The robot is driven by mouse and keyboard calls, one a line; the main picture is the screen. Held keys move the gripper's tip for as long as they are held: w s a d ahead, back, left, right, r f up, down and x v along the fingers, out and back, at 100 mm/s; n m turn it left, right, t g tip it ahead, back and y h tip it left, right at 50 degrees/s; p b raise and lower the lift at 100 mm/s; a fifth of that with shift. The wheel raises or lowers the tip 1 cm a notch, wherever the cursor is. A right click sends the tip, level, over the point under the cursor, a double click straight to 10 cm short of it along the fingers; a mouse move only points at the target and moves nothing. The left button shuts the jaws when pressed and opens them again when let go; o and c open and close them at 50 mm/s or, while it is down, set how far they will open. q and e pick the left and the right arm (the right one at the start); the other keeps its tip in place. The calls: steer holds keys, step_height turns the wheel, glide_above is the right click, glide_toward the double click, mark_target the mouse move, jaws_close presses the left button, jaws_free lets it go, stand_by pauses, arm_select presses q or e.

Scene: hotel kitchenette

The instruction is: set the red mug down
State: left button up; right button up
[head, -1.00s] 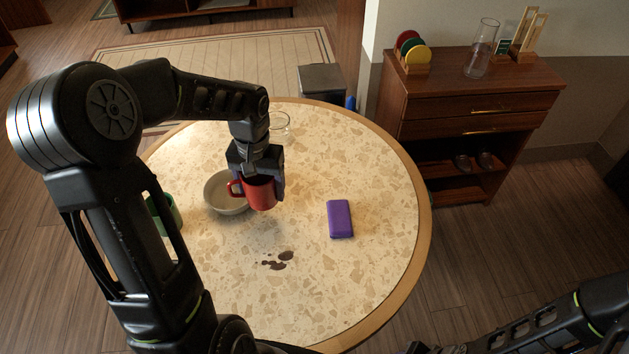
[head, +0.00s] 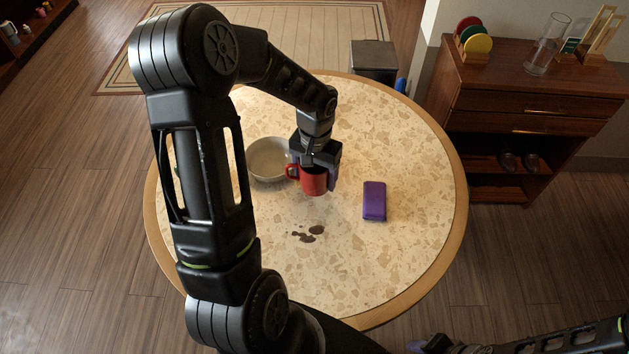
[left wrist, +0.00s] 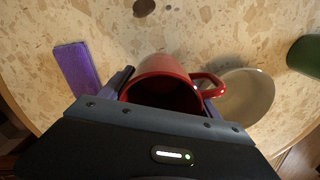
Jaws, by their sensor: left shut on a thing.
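The red mug (head: 313,182) is upright in my left gripper (head: 317,165), over the round speckled table (head: 390,255). I cannot tell whether its base touches the table. In the left wrist view the mug (left wrist: 165,67) sits between the two fingers of the gripper (left wrist: 167,92), with its handle towards the bowl. My left gripper is shut on the mug.
A pale bowl (head: 268,160) stands just left of the mug. A purple case (head: 374,201) lies to the right. Dark spill spots (head: 308,234) are in front. A green object (left wrist: 305,56) shows at the wrist view's edge. The table's right front is clear.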

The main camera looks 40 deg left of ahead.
mark_target(309, 174)
arm_select(q)
steer(key=shift+f, duration=0.25)
steer(key=shift+f, duration=1.9)
steer(key=shift+f, duration=0.1)
steer(key=o, duration=1.7)
steer(key=shift+o, duration=0.2)
step_height(309, 174, up, 12)
steer(key=b, duration=0.1)
